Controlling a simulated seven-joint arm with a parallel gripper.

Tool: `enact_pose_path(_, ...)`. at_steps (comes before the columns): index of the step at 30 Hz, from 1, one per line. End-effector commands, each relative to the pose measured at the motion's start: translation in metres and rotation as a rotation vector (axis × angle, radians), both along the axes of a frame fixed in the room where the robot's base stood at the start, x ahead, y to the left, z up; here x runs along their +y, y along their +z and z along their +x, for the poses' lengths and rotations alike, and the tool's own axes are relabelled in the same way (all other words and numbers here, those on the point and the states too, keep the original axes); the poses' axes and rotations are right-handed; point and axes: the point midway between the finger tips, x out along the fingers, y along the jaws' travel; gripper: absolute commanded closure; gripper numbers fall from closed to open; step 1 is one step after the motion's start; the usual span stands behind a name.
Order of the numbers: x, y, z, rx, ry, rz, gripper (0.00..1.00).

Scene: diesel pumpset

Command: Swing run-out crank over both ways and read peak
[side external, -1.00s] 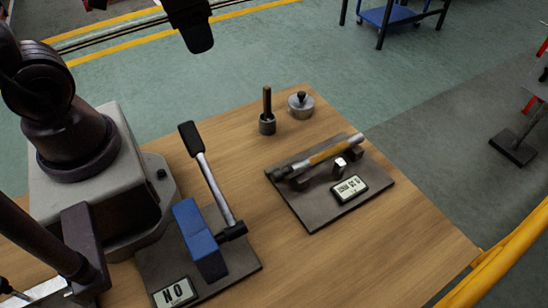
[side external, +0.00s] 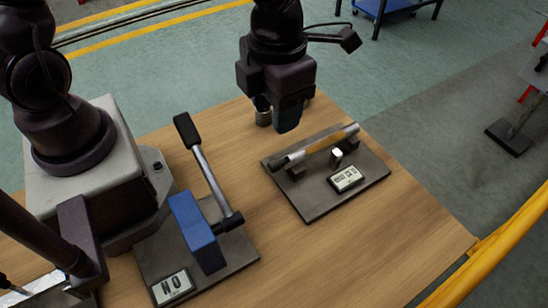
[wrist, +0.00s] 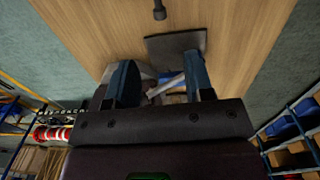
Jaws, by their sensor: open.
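In the side external view, a lever (side external: 211,178) with a black grip slants up from a pivot beside a blue block (side external: 198,230) on a dark plate. To its right, a second dark plate (side external: 318,206) carries a rod (side external: 325,146) with a tan section, lying across supports, and a small readout (side external: 346,178) whose digits I cannot read. My gripper (side external: 275,116) points down behind these plates, open and apart from the lever and rod. In the wrist view, both fingers (wrist: 162,84) are spread, with a pale bar visible between them.
My gripper hides most of the small metal pieces at the table's back. A label plate (side external: 173,287) lies at the front of the lever plate. Bare wood (side external: 350,245) is free at the front right. A yellow rail (side external: 500,250) runs past the table's right side.

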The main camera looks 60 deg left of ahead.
Motion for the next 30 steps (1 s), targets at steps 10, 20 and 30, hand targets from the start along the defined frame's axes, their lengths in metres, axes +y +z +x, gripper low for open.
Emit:
enact_pose_path(10, 0.0, -0.052, -0.002, 0.009, -0.018, 0.0, 0.52)
enact_pose_path(20, 0.002, -0.112, -0.002, 0.006, -0.014, 0.001, 0.52)
enact_pose_path(30, 0.003, -0.129, -0.001, 0.002, -0.01, 0.0, 0.52)
